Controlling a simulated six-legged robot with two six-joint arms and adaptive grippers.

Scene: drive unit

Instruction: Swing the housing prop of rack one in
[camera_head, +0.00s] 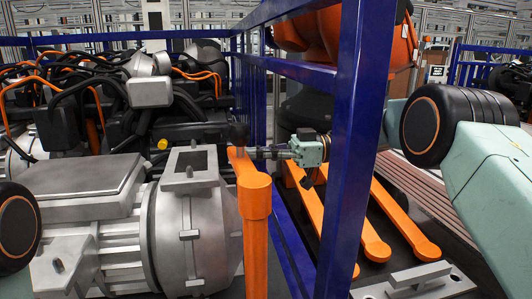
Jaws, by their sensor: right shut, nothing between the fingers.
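The orange housing prop (257,235) stands at the centre, in front of the blue rack frame (350,150). It has a thick upright post, and its upper arm reaches back to a dark knob (238,133). The grey metal housing (195,225) is just left of the prop. My right gripper (262,153) comes in from the right, behind the blue upright. Its narrow fingers are shut and empty, pointing left close to the prop's upper arm. I cannot tell whether they touch it. My left gripper is not in view.
A second drive unit with black hoses and orange cables (100,85) fills the back left. Several orange bars (375,235) lie low behind the blue upright. An orange machine part (320,35) hangs above them. A grey bracket (415,282) is at the lower right.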

